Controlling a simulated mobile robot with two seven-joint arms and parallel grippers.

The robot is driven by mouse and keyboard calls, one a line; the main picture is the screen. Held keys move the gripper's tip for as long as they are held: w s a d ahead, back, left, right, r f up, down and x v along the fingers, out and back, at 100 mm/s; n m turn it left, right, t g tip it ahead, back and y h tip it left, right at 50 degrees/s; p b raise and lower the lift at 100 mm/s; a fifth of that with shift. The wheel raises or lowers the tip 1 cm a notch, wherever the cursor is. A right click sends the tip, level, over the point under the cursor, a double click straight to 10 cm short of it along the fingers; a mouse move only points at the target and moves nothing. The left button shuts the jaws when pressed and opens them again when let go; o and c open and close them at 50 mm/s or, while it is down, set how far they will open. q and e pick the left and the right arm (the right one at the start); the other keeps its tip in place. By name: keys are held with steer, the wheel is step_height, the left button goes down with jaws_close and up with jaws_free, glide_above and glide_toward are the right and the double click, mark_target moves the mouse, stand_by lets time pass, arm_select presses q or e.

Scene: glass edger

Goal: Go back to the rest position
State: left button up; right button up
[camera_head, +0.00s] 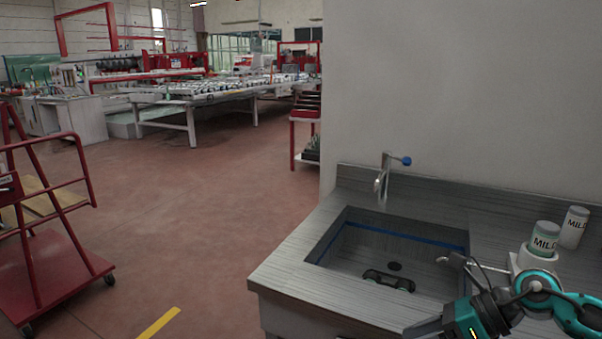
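My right arm comes in at the lower right, with teal, black and white links in front of the counter. Its end (428,325) is a grey part near the bottom edge, partly cut off, and I cannot tell whether the gripper is open or shut. Nothing held shows there. My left gripper is not in view. A grey metal counter (300,285) with a sink (345,255) stands below the arm. Two jars with grey lids and partly readable labels stand at the right: a greenish one (545,239) and a white one (573,228). My arm hides the greenish jar's base.
A tap (382,180) with a blue knob rises behind the sink. A black object (388,281) lies in the basin near the drain. A pale wall (450,90) closes off the back right. A red cart (45,270) stands at left. The red floor (200,225) between is open.

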steer(key=a+f+m+t+y+b, duration=0.15)
steer(key=a+m+t+y, duration=0.25)
steer(key=a+m+t, duration=0.95)
steer(key=s+d+f+m+g+h, duration=0.2)
steer(key=f+m, duration=0.4)
steer(key=m, duration=0.3)
steer(key=s+d+f+m+g+h, duration=0.1)
steer(key=s+d+f+m+h, duration=0.3)
steer(key=m, duration=0.6)
steer(key=s+d+f+m+g+h, duration=0.2)
steer(key=s+f+m+h, duration=0.4)
steer(key=f+m, duration=0.3)
steer(key=shift+s+d+f+m+g, duration=0.35)
steer(key=shift+s+d+f, duration=0.2)
steer(key=shift+f, duration=0.1)
